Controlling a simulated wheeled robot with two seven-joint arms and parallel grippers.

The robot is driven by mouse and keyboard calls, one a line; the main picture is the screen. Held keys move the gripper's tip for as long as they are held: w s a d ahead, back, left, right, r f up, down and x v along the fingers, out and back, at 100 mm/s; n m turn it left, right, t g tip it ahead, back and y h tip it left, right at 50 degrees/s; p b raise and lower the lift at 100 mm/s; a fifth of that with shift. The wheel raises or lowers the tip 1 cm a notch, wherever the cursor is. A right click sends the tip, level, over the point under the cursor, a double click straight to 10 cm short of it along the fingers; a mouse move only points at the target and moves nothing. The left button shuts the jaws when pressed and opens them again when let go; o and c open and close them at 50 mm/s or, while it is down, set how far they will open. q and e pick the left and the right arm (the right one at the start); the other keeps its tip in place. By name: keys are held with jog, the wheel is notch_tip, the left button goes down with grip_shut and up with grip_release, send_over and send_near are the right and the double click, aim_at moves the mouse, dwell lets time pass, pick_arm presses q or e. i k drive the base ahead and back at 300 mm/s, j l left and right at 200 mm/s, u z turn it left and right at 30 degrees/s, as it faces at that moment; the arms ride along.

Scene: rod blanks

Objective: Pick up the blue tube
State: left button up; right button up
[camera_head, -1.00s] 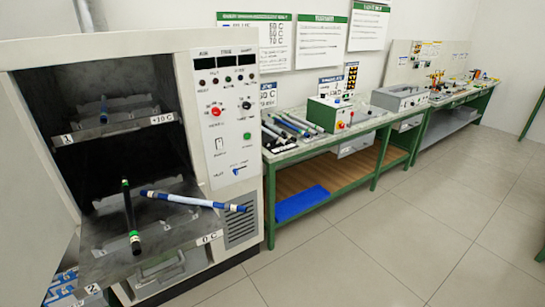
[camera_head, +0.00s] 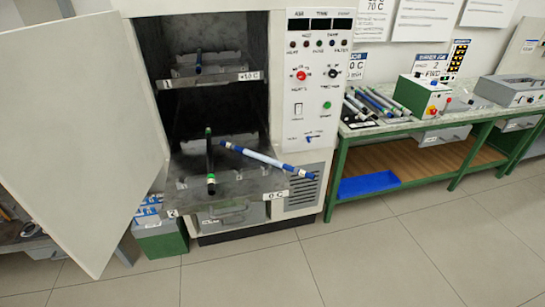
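A tube with blue ends and a pale blue-white middle (camera_head: 268,160) lies slantwise across the pulled-out lower tray (camera_head: 240,187) of the open oven cabinet. Its right end reaches past the tray's right side. A black tube with green bands (camera_head: 210,168) lies on the same tray, left of the blue tube and pointing toward me. A dark tube with a blue part (camera_head: 198,62) lies on the upper shelf (camera_head: 225,77). Neither of my grippers shows in the view.
The cabinet door (camera_head: 75,130) stands wide open at the left. A green-framed bench (camera_head: 400,135) at the right holds several tubes (camera_head: 375,103) and a green control box (camera_head: 422,95). A blue mat (camera_head: 368,185) lies on its lower shelf. The tiled floor in front is clear.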

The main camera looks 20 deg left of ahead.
aim_at(300, 171)
jog(key=i+l+u, duration=0.95)
jog(key=k, duration=0.1)
